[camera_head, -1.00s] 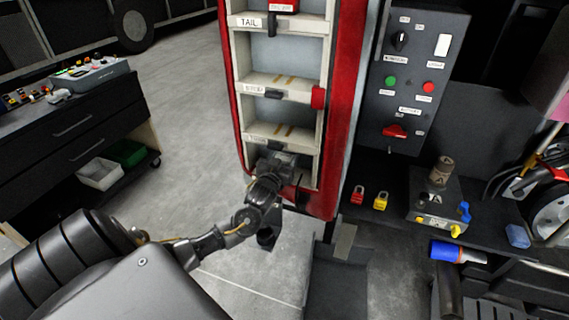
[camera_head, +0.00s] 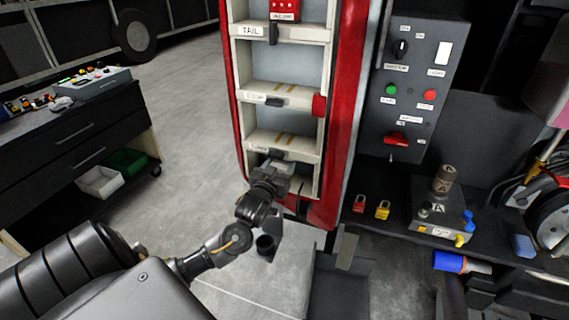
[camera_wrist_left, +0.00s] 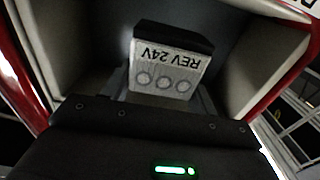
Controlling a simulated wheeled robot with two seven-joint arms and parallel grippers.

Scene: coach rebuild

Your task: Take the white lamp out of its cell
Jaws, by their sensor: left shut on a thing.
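The white lamp (camera_wrist_left: 162,67) shows in the left wrist view as a block with a pale face marked "REV 24V", upside down in the picture. It has a dark end and several round marks. My left gripper (camera_head: 273,176) is shut on it at the bottom cell (camera_head: 303,178) of the red-framed rack. In the head view the gripper hides the lamp. In the left wrist view the cell's pale side walls stand on both sides of the lamp, with gaps between. I cannot tell how deep it sits. My right gripper is not in view.
Upper cells carry labels such as "TAIL" (camera_head: 251,31) and have dark levers. A red part (camera_head: 319,104) sits at the rack's right edge. A switch panel (camera_head: 412,85) and a dark bench with padlocks (camera_head: 383,209) stand to the right. Open floor (camera_head: 195,120) lies left.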

